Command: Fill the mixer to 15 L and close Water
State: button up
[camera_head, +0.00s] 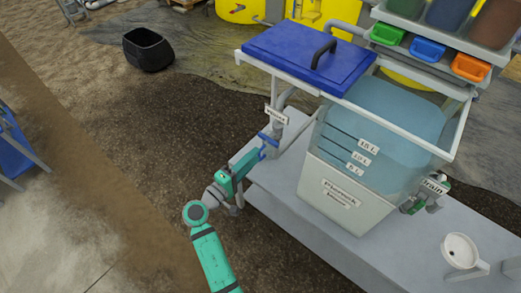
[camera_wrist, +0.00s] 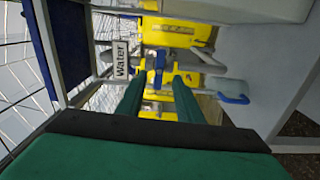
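The mixer tank (camera_head: 330,165) is clear-walled and holds pale blue water (camera_head: 395,120). Its front has 5 L, 10 L and 15 L lines; the water appears around or above the 15 L line (camera_head: 345,137), but the exact level is hard to read. The Water label (camera_head: 277,113) hangs on the inlet pipe left of the tank, above a blue valve handle (camera_head: 268,139). The handle (camera_wrist: 159,62) also shows in the wrist view beside the label (camera_wrist: 121,60). My gripper (camera_head: 258,157) is at the handle; its green fingers (camera_wrist: 158,82) stand apart, the handle ahead between their tips. Contact is unclear.
A blue lid (camera_head: 305,55) with a dark grip is on the frame above the tank. The Drain valve (camera_head: 420,198) is at the tank's right. A white round dish (camera_head: 460,252) stands on the grey bench (camera_head: 340,245). Coloured bins (camera_head: 427,50) sit upper right.

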jog(key=shift+v, duration=1.4)
jog(key=shift+w+a, duration=0.1)
jog(key=shift+w, duration=0.05)
dwell(0.4)
